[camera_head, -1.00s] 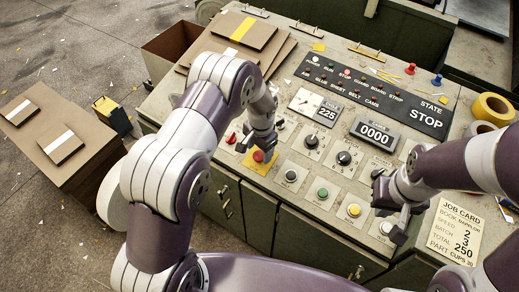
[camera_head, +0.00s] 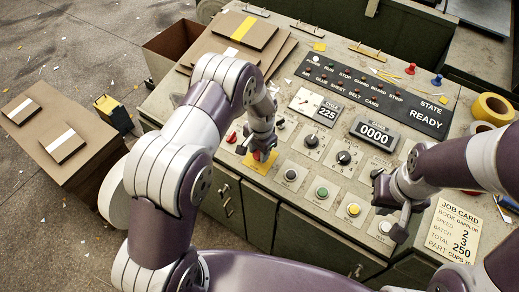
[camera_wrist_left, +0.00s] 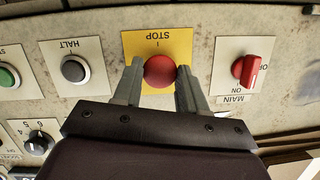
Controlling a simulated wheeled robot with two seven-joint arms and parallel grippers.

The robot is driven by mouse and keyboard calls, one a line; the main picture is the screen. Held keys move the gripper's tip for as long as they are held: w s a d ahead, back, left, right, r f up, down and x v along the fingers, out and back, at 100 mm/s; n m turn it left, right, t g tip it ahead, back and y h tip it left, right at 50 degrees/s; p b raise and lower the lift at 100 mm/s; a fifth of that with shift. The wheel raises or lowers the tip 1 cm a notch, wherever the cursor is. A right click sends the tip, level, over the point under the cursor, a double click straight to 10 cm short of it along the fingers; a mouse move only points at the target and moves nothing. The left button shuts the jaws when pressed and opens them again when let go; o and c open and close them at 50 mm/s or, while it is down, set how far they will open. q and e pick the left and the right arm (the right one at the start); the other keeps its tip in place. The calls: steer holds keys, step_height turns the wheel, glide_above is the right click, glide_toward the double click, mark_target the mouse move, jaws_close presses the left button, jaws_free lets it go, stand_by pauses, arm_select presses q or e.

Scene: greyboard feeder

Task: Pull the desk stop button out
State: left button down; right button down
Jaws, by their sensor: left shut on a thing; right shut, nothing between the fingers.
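The desk stop button is a red mushroom knob (camera_wrist_left: 159,71) on a yellow plate marked STOP (camera_wrist_left: 184,42) in the left wrist view. In the head view the yellow plate (camera_head: 252,168) shows at the desk's front left, with the knob mostly hidden by my gripper. My left gripper (camera_wrist_left: 157,82) is shut on the red knob, one finger on each side. My left gripper also shows in the head view (camera_head: 262,148). My right gripper (camera_head: 391,218) is shut and empty over the desk's right front. The state display (camera_head: 427,115) reads READY.
A red MAIN switch (camera_wrist_left: 253,71) and a grey HALT button (camera_wrist_left: 73,68) flank the stop button. Green (camera_head: 322,192) and yellow (camera_head: 353,209) buttons lie to the right. Boards (camera_head: 246,30) are stacked at the back left. A tape roll (camera_head: 492,107) stands at right.

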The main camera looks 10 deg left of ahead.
arm_select(q)
steer(key=shift+w+r, duration=0.1)
steer(key=shift+r, duration=0.05)
steer(key=c, duration=0.7)
jaws_free()
steer(key=shift+o, duration=0.4)
steer(key=shift+s, duration=0.2)
steer(key=shift+w+r, duration=0.1)
steer(key=shift+r, duration=0.1)
step_height(320, 180, up, 12)
steer(key=b, duration=0.1)
steer(key=shift+s+d+r+b, duration=0.25)
steer(key=shift+s+d+b, duration=0.05)
steer(key=shift+b, duration=0.05)
steer(key=shift+w, duration=0.1)
steer(key=s+a+r+n, duration=0.2)
steer(key=s+n, duration=0.1)
steer(key=s, duration=0.6)
steer(key=s+a+r+n+t, duration=0.1)
steer(key=s+a+n, duration=0.2)
steer(key=s, duration=0.7)
steer(key=shift+s+a+r+h, duration=0.15)
steer(key=shift+s+r+h, duration=0.15)
steer(key=shift+r, duration=0.1)
